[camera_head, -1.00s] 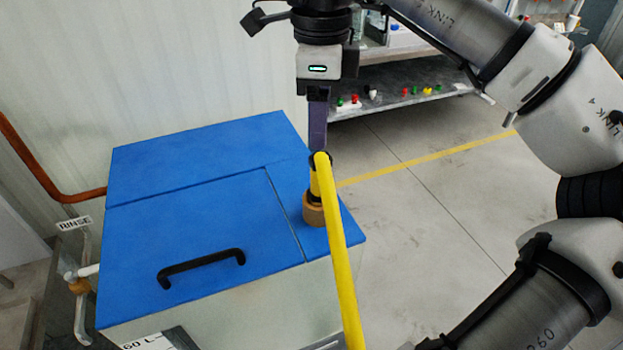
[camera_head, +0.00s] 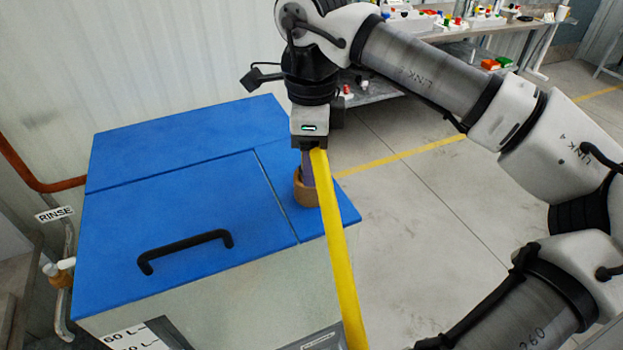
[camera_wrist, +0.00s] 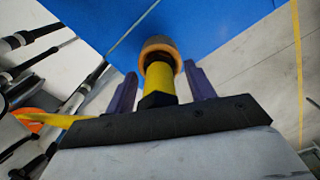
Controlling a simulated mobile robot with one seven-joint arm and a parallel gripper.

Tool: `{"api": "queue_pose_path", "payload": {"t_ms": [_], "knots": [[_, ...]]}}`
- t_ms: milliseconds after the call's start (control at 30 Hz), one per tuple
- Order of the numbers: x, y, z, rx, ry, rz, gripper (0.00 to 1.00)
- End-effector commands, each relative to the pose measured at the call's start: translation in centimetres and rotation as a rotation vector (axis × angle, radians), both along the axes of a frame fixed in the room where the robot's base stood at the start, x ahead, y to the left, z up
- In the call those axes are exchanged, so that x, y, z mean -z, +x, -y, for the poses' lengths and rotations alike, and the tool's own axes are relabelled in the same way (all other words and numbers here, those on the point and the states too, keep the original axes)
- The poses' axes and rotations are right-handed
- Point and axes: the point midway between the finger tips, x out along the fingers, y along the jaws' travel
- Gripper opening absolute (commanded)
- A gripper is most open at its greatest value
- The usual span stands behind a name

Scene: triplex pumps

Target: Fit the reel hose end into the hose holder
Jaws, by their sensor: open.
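The hose holder (camera_head: 308,190) is a brown ring-shaped socket on the blue lid near its right edge. It also shows in the wrist view (camera_wrist: 158,45). The reel hose end (camera_wrist: 160,78) is yellow with a black collar. It stands upright with its lower end at or in the holder's opening; its depth is hidden. The yellow hose (camera_head: 342,255) runs from its top down toward the front. My gripper (camera_head: 307,178) points down over the hose end. In the wrist view its purple fingers (camera_wrist: 160,72) are open, one on each side, with visible gaps.
The blue-lidded tank (camera_head: 180,195) has a black handle (camera_head: 185,248) on its front lid. An orange-brown pipe (camera_head: 30,170) and a RINSE sign (camera_head: 54,214) are at the left. A bench (camera_head: 455,35) stands behind. The floor (camera_head: 430,215) right of the tank is clear.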

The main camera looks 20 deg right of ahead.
Motion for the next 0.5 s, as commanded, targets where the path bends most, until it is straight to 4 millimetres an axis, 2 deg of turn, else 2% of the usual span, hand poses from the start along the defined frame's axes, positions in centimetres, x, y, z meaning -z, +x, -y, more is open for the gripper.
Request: {"api": "queue_pose_path", "payload": {"t_ms": [167,500], "knots": [[-0.1,0.0,-0.01,0.0,0.0,0.0,0.54],[-0.11,0.01,-0.02,0.0,0.0,0.0,0.1]]}}
